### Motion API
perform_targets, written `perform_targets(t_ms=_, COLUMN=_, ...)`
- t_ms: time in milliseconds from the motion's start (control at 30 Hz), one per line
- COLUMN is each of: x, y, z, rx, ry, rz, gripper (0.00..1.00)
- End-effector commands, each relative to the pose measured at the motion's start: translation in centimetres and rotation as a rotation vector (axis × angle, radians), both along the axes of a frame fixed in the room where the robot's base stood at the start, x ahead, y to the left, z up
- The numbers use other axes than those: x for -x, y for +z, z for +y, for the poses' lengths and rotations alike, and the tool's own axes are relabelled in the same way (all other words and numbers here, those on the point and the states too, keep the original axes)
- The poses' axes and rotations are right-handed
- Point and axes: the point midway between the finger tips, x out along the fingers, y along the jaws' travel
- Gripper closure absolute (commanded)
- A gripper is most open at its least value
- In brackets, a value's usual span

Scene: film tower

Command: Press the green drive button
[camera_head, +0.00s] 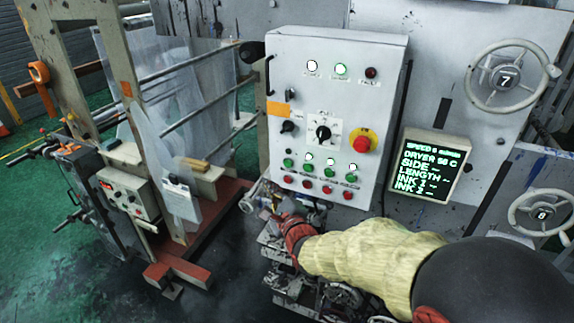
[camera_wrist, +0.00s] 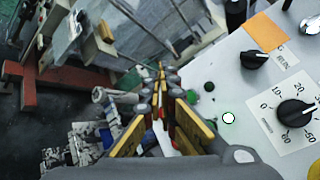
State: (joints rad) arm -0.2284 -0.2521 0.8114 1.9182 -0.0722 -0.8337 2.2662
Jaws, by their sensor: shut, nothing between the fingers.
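A grey control cabinet (camera_head: 300,100) stands in the middle of the head view. Low on its face is a row of green buttons (camera_head: 288,162) with small white lamps above and a row of red buttons (camera_head: 308,184) below. Their labels are too small to read, so I cannot tell which is the drive button. My gripper (camera_head: 283,218) is just below the cabinet's lower left corner, its tips partly hard to make out. In the wrist view my gripper (camera_wrist: 160,70) is shut and empty, left of the green buttons (camera_wrist: 209,87) and apart from them.
The panel also has a black rotary dial (camera_head: 323,133), a red stop knob on yellow (camera_head: 362,144) and lamps on top. A green-text display (camera_head: 432,165) and handwheels (camera_head: 505,77) are to the right. A roller frame with plastic film (camera_head: 185,85) stands left.

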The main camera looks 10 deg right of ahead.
Motion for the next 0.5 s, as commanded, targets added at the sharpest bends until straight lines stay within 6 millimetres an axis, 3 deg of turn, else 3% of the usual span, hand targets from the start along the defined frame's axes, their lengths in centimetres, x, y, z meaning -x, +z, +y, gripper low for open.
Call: perform_targets(t_ms=500, x=-0.04, y=0.13, z=-0.04, rx=-0.065, ry=-0.005, rz=0.015, gripper=1.00)
